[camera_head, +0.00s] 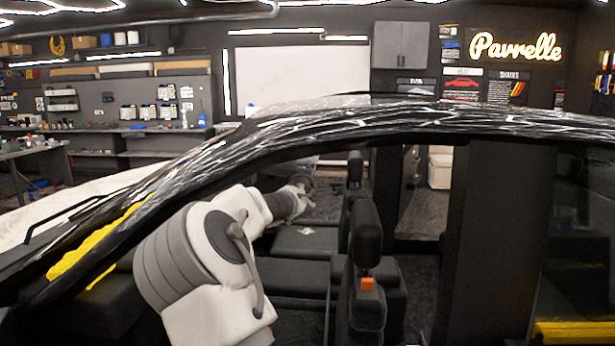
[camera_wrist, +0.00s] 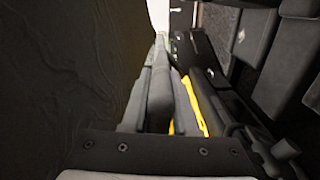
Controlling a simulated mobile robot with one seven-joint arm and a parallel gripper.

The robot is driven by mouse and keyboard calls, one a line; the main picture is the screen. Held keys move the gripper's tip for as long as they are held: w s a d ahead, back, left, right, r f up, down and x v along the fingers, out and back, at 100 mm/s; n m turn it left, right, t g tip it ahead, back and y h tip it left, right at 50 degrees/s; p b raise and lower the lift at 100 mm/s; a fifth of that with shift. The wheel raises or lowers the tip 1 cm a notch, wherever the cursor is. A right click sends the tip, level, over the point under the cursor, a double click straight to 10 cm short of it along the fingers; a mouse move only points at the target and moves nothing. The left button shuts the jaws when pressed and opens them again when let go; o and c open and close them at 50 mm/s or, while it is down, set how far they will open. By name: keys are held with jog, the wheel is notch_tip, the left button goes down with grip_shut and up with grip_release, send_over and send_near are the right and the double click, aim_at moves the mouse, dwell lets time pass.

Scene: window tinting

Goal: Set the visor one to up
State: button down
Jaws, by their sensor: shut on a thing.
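The visor cannot be picked out in the head view. A large dark surface, probably the roof lining (camera_wrist: 60,75), fills the left of the wrist view, close beside the fingers.
The car's roof edge (camera_head: 430,118) runs above my arm. Black seats (camera_head: 366,235) stand right of it. A yellow strip (camera_head: 97,243) lies along the windshield side and also shows in the wrist view (camera_wrist: 196,106). Workshop benches (camera_head: 140,131) stand behind the car.

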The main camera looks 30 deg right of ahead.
dwell(0.3)
jog(key=c, duration=0.7)
grip_release()
jog(key=v, duration=1.7)
jog(key=shift+s+a, duration=0.15)
jog(key=shift+a, duration=0.05)
